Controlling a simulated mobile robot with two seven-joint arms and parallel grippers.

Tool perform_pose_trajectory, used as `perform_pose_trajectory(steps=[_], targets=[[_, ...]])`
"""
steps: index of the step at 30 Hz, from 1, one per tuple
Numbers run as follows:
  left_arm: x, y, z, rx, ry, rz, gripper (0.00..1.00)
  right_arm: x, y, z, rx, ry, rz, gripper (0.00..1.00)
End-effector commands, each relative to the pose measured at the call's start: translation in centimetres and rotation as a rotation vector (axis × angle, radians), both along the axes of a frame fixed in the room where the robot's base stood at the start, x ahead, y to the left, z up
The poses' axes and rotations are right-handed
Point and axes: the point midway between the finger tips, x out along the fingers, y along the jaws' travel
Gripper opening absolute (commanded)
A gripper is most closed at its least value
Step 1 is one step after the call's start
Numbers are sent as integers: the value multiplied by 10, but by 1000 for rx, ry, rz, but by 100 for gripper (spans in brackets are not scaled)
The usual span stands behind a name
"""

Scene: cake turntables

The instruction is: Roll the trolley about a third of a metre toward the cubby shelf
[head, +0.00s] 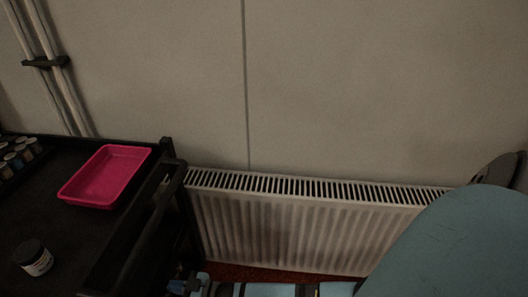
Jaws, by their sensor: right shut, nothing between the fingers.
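The black trolley (72,238) stands at the left, its near and left parts cut off by the frame. Its dark push handle (150,222) runs along its right end. On its top are a pink tray (104,176), a dark jar with a pale label (36,260) and, at the left edge, several small jars (20,157). My right gripper (180,284) is low at the bottom edge, close to the trolley's right end; it is small and dark there, shut and empty. I cannot tell whether it touches the trolley. My left gripper and the cubby shelf are out of view.
A white radiator (295,225) is on the wall to the right of the trolley. Vertical pipes (48,70) run up the wall at the upper left. A strip of reddish floor (255,274) shows below the radiator. My right arm fills the lower right.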

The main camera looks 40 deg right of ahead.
Motion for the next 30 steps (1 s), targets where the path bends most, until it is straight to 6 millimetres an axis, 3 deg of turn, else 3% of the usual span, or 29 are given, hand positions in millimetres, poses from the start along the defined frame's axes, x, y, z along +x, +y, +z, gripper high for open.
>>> perform_pose_trajectory(steps=[19, 30], targets=[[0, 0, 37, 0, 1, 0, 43, -70, -55, 1, -1, 3, 0, 0], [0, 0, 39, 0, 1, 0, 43, -79, -62, 0, 0, 0, 0, 0]])
